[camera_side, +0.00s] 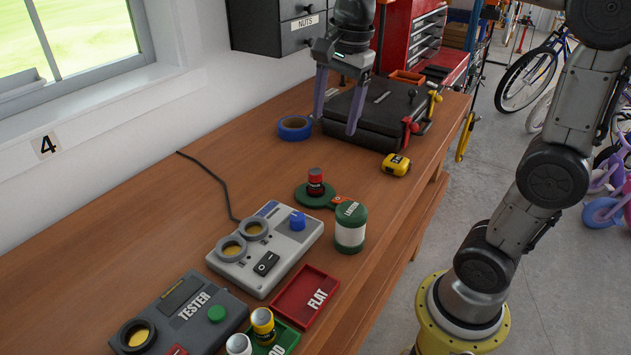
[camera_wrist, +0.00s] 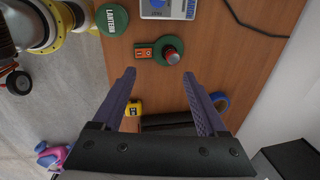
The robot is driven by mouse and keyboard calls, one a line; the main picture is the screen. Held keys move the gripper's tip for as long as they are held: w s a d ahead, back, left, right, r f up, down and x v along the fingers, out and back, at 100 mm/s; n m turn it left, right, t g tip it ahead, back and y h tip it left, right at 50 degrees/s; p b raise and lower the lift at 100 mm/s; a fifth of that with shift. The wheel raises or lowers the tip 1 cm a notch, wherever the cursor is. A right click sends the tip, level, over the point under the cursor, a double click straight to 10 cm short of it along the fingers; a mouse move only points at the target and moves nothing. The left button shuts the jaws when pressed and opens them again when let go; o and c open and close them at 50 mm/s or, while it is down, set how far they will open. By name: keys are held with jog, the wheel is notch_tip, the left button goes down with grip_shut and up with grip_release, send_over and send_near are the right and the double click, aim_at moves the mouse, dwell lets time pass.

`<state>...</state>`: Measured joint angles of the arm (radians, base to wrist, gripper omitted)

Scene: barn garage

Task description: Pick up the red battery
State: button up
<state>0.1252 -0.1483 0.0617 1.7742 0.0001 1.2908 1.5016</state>
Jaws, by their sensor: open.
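The red battery (camera_side: 316,182) stands upright on a round green base with an orange-red switch tab (camera_side: 341,198), in the middle of the workbench. In the wrist view the red battery (camera_wrist: 172,56) shows from above near the top centre, beyond my fingertips. My gripper (camera_side: 337,112) is open and empty, held above the bench, up and to the right of the battery in the side view. Its two purple fingers are spread apart in the wrist view (camera_wrist: 160,75). Nothing is between them at fingertip height.
A green-and-white lantern part (camera_side: 350,228) stands close right of the battery. A grey charger (camera_side: 265,248), a tester (camera_side: 180,318), a red FLAT tray (camera_side: 305,297), blue tape (camera_side: 295,127), a yellow tape measure (camera_side: 396,165) and a black vise-like block (camera_side: 372,115) are around. The bench left of the battery is clear.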

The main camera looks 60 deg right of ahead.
jog(key=m+g, duration=0.1)
jog(key=m, duration=0.1)
send_near(316, 171)
jog(key=shift+g, duration=0.4)
notch_tip(316, 171, down, 5)
jog(key=shift+w+d+f, duration=0.1)
jog(key=shift+d, duration=0.05)
jog(key=shift+w+f, duration=0.15)
jog(key=shift+f, duration=1.5)
jog(key=shift+w+f, duration=0.15)
jog(key=shift+f, duration=1.5)
jog(key=shift+c, duration=0.3)
jog(key=shift+r, duration=0.1)
grip_shut()
